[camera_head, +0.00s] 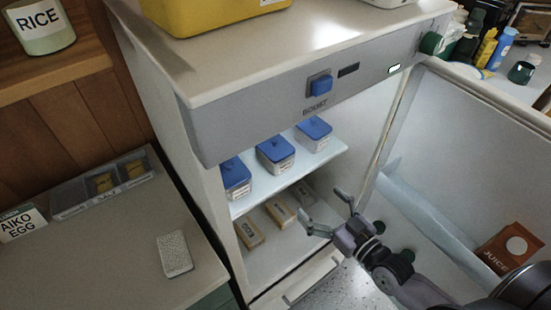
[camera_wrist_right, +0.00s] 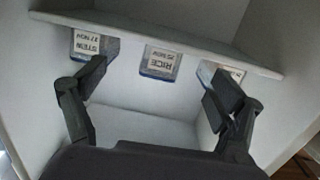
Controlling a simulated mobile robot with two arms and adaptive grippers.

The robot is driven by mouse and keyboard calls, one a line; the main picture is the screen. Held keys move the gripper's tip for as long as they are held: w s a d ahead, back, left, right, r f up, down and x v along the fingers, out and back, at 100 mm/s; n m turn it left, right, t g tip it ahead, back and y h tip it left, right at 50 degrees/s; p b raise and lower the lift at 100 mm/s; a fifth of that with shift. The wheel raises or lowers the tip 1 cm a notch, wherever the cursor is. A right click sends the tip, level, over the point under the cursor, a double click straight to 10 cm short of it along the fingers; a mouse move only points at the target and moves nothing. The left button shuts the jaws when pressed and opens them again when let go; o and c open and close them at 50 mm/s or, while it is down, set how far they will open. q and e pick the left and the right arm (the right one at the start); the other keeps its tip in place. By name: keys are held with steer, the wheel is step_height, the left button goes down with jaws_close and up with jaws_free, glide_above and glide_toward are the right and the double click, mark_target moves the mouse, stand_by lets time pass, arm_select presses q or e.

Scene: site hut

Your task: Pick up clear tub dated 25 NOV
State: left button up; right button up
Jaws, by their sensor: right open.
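Three clear tubs with blue lids stand in a row on the fridge's upper shelf (camera_head: 262,192). The right wrist view is upside down; there the middle tub (camera_wrist_right: 160,63) reads RICE, 25 NOV. It is also the middle one (camera_head: 275,157) in the head view, where labels are too small to read. One neighbour (camera_wrist_right: 93,46) reads STEW, 27 NOV. The other neighbour (camera_wrist_right: 207,72) has its label partly hidden by a finger. My right gripper (camera_head: 323,209) is open and empty, in front of the fridge opening and apart from the tubs. My left gripper is out of view.
Several packets (camera_head: 280,213) lie on the level below. The fridge door (camera_head: 470,150) stands open at the right, with a JUICE carton (camera_head: 509,247) in it. The fridge's front panel (camera_head: 290,100) overhangs the tubs. A counter (camera_head: 110,245) is at left.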

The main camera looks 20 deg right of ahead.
steer(key=y, duration=0.1)
glide_toward(278, 148)
steer(key=shift+t, duration=0.4)
steer(key=w+a, duration=0.1)
steer(key=w+f+p, duration=0.1)
steer(key=w+a+f, duration=0.1)
steer(key=w, duration=0.1)
steer(key=shift+w+a+f, duration=0.1)
steer(key=shift+a+f, duration=0.1)
steer(key=shift+a, duration=0.1)
steer(key=shift+w+a, duration=0.15)
steer(key=shift+w, duration=0.35)
steer(key=w, duration=0.3)
steer(key=w+r+p, duration=0.1)
steer(key=shift+w+a, duration=0.15)
steer(key=shift+a, duration=0.25)
steer(key=shift+w+a+f, duration=0.1)
steer(key=shift+w+a, duration=0.1)
steer(key=shift+w, duration=0.2)
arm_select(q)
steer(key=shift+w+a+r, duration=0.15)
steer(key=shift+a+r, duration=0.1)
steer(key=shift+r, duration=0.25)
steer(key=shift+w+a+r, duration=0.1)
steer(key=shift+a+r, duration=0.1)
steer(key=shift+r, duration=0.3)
arm_select(e)
steer(key=shift+s, duration=0.1)
steer(key=shift+c, duration=0.6)
